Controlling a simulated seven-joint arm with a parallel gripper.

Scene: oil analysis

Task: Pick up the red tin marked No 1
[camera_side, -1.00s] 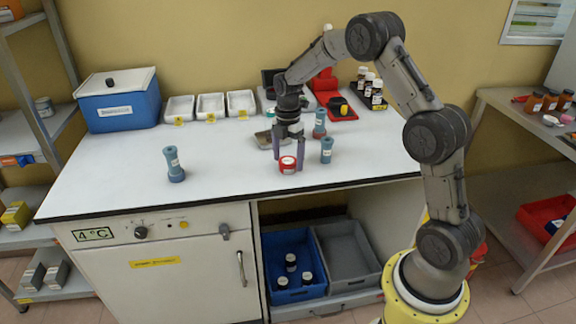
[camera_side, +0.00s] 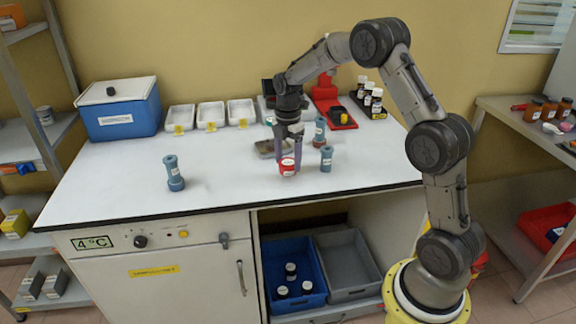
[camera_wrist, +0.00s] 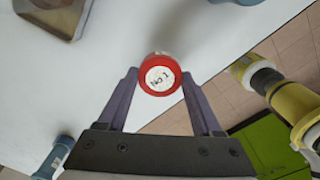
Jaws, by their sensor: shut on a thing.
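The red tin (camera_side: 287,169) is at the front middle of the white worktop in the side view. In the wrist view the red tin (camera_wrist: 160,76) shows its white round label, marked "No 1", facing the camera and turned about. My gripper (camera_side: 289,161) points down from above, with its fingers on both sides of the tin. In the wrist view my gripper (camera_wrist: 160,80) has a purple-grey fingertip against each side of the tin and is shut on it. A small gap under the tin is hard to judge.
A third (camera_side: 173,173) stands apart at left. White trays (camera_side: 211,114) and a blue box (camera_side: 118,112) line the back.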

